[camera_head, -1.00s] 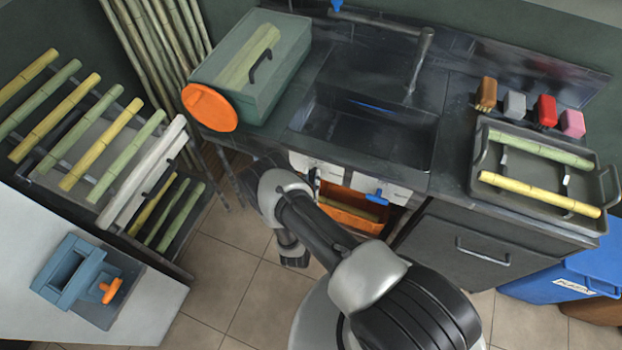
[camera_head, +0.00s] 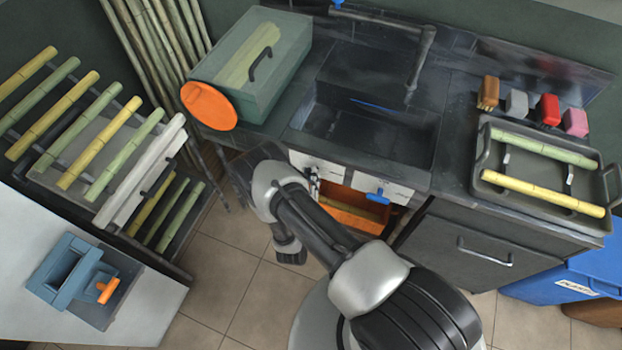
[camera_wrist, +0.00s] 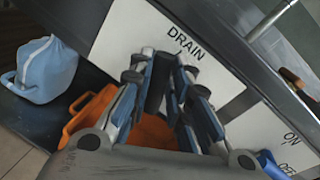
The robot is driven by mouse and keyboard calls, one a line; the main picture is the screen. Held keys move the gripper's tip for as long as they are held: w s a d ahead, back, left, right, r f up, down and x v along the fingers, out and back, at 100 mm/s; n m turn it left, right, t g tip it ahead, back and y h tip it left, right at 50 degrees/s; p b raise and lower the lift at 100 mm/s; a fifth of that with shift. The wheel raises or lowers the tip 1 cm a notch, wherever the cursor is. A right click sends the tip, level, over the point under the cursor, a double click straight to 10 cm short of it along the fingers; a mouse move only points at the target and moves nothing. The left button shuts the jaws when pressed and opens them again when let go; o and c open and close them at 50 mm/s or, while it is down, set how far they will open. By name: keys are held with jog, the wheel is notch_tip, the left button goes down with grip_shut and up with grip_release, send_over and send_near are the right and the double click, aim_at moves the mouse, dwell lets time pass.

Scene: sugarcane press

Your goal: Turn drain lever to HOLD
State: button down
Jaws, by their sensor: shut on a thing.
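The white drain panel (camera_wrist: 165,35), marked DRAIN, is on the counter front in the wrist view. It also shows under the sink's front edge in the head view (camera_head: 302,160). My gripper (camera_wrist: 170,75) reaches up to this panel, just below the word DRAIN. Its fingers are shut on the drain lever, which they mostly hide. I cannot read a HOLD mark or tell the lever's angle. In the head view my arm covers most of the gripper.
A second white panel marked ON and OFF has a blue lever (camera_head: 377,196) to the right. An orange bin (camera_head: 350,212) stands below the panels. A blue jug-like container (camera_wrist: 46,72) is at left in the wrist view. The sink (camera_head: 365,125) lies above.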

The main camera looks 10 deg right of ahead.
jog(key=shift+w+a+f+n+g+h+b, duration=0.2)
jog(key=shift+n+g+b, duration=0.4)
jog(key=shift+n, duration=1.25)
jog(key=shift+a+f+n+g+h+b, duration=0.15)
jog(key=shift+n+g+h+b, duration=0.2)
jog(key=shift+n+b, duration=1.05)
jog(key=shift+w+a+f+n+g+h+b, duration=0.2)
jog(key=shift+n+g, duration=0.25)
jog(key=shift+n, duration=1.9)
jog(key=shift+s+d, duration=0.1)
jog(key=shift+s, duration=0.05)
jog(key=c, duration=1.5)
grip_release()
jog(key=shift+r, duration=0.1)
jog(key=v, duration=1.2)
